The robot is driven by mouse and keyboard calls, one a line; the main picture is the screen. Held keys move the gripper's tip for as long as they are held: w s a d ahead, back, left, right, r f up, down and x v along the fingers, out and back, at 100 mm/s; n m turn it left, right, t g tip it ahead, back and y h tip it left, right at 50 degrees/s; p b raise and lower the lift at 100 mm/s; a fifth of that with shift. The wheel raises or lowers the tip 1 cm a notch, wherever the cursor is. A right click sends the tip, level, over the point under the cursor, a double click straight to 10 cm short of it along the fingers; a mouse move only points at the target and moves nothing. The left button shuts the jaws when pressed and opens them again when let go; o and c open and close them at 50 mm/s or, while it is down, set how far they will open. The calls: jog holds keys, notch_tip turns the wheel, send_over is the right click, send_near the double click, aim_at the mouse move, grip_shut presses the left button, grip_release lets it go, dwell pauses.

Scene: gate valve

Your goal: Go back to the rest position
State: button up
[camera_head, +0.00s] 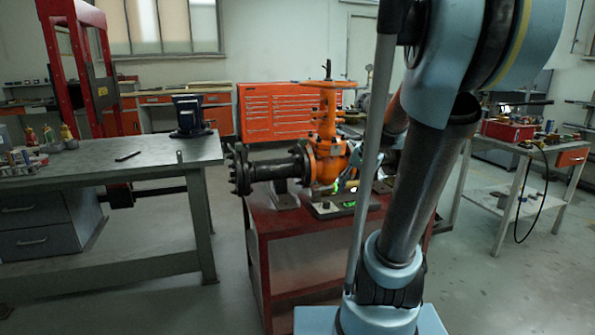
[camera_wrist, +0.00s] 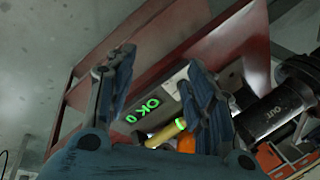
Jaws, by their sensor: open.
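An orange gate valve (camera_head: 325,135) with a handwheel (camera_head: 330,84) on top stands on a red cart (camera_head: 290,226). A dark flanged pipe (camera_head: 272,169) runs left from it. My gripper (camera_wrist: 160,62) is open in the wrist view, its two blue fingers apart with nothing held between them. In the head view it is small and partly hidden by my arm, close to the valve's right front. A panel with a green display (camera_head: 348,204) lies on the cart; in the wrist view the display (camera_wrist: 145,110) reads "OK 0". A yellow cylinder (camera_wrist: 163,135) with a green-lit end shows beside it.
A grey workbench (camera_head: 110,160) with small items stands at left, beside a red press frame (camera_head: 55,75). An orange tool cabinet (camera_head: 275,110) stands behind. A side table (camera_head: 520,145) with a red box is at right. Floor between is clear.

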jog(key=s+f+n+h, duration=0.1)
jog(key=s+f+n, duration=0.2)
jog(key=s, duration=0.5)
jog(key=s+d+f+n+h, duration=0.1)
jog(key=s+f+n, duration=0.2)
jog(key=s+f, duration=0.3)
jog(key=shift+s+h, duration=0.4)
jog(key=shift+s, duration=1.15)
